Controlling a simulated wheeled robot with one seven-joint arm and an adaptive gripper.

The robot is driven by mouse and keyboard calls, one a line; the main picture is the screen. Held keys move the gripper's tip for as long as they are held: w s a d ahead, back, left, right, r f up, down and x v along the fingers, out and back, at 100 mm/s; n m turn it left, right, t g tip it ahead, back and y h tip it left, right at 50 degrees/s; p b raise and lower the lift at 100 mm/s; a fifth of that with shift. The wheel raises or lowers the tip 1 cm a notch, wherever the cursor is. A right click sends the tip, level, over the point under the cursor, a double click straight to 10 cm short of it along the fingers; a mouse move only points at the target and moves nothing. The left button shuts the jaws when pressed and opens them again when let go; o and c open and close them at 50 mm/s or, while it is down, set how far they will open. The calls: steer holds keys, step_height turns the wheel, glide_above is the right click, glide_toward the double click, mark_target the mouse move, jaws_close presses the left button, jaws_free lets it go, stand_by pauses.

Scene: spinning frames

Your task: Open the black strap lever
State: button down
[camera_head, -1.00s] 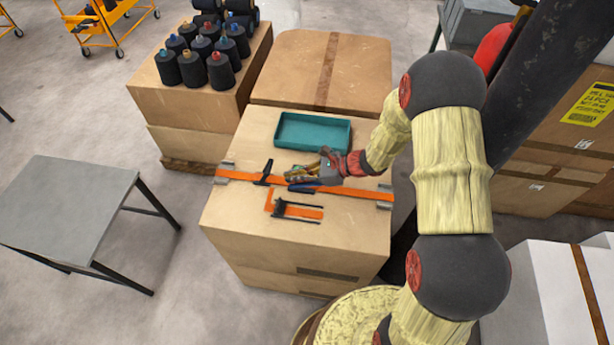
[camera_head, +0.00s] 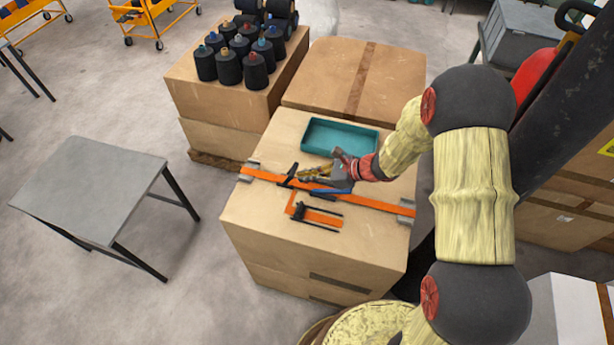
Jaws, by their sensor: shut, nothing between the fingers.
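The black strap lever (camera_head: 289,174) sits on the orange strap (camera_head: 373,202), near the left part of the strap on the cardboard box top (camera_head: 262,222). It is a small dark piece lying across the strap at a slant; I cannot tell how far it is raised. My gripper (camera_head: 335,172) is shut and empty, low over the box top, to the right of the lever and apart from it in the picture.
A teal tray (camera_head: 306,146) lies behind the strap. A yellow tool (camera_head: 316,171) and a blue-handled tool (camera_head: 328,191) lie by the gripper. An orange square (camera_head: 296,208) and a black caliper-like tool (camera_head: 318,222) lie in front. A grey table (camera_head: 95,185) stands to the left.

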mark_target(292, 173)
steer(key=shift+w+a+r+g+h+p, duration=0.25)
steer(key=shift+a+r+h+p, duration=0.6)
steer(key=shift+p, duration=1.4)
steer(key=h+p, duration=0.1)
steer(key=p, duration=0.2)
steer(key=a+r+g+h+p, duration=0.1)
steer(key=p, duration=0.2)
steer(key=shift+w+a+h+p, duration=0.1)
steer(key=shift+w+h+p, duration=0.1)
steer(key=shift+h+p, duration=0.1)
steer(key=shift+w+a+r+g+h+p, duration=0.2)
steer(key=shift+a+h+p, duration=0.3)
steer(key=shift+p, duration=1.1)
steer(key=shift+w+a+r+g+h+p, duration=0.15)
steer(key=shift+a+h+p, duration=0.3)
steer(key=shift+p, duration=1.15)
steer(key=shift+w+a+p, duration=0.3)
steer(key=shift+a+p, duration=0.35)
steer(key=shift+p, duration=0.55)
